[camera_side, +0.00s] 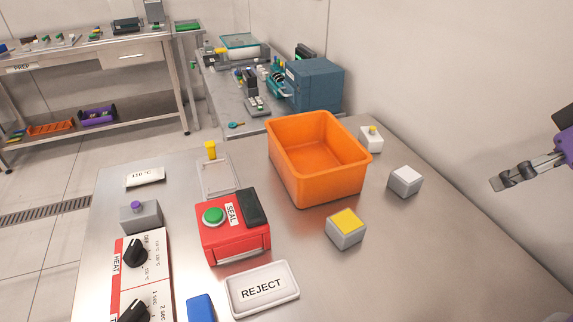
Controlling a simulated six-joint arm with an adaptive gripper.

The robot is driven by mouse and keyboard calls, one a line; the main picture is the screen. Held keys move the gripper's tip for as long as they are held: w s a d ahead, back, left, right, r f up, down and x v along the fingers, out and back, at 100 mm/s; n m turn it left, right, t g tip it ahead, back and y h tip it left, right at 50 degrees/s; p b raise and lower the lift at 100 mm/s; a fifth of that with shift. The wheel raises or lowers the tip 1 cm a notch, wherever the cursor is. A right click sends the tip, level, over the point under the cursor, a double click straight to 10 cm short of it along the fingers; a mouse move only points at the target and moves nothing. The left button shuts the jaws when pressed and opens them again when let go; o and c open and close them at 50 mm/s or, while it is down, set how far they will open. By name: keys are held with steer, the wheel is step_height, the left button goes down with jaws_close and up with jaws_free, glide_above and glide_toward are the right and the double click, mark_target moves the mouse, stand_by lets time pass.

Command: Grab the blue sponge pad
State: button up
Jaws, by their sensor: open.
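A blue block-like object (201,308), which may be the blue sponge pad, lies on the steel table at the bottom edge of the picture and is partly cut off. My gripper (508,178) is at the far right, raised near the wall side, with its dark fingers pointing left. It is open and holds nothing that I can see. It is well away from the blue object, across the table.
An orange bin (318,160) stands mid-table. A red SEAL box (236,228), REJECT tray (262,289) and knob panel (140,275) are left. The front right is mostly clear.

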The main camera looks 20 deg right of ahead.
steer(key=w+a+r+n+y, duration=0.1)
steer(key=w+a+n+y, duration=0.1)
steer(key=w+a+n, duration=0.5)
steer(key=n+g+y, duration=0.5)
steer(key=n+g, duration=0.1)
steer(key=n, duration=0.5)
glide_toward(202, 313)
steer(key=x, duration=0.4)
steer(key=shift+a+f, duration=0.2)
steer(key=shift+a, duration=0.05)
steer(key=x, duration=0.5)
steer(key=shift+a+f, duration=0.2)
steer(key=shift+f, duration=0.1)
steer(key=c, duration=1)
steer(key=shift+h, duration=0.3)
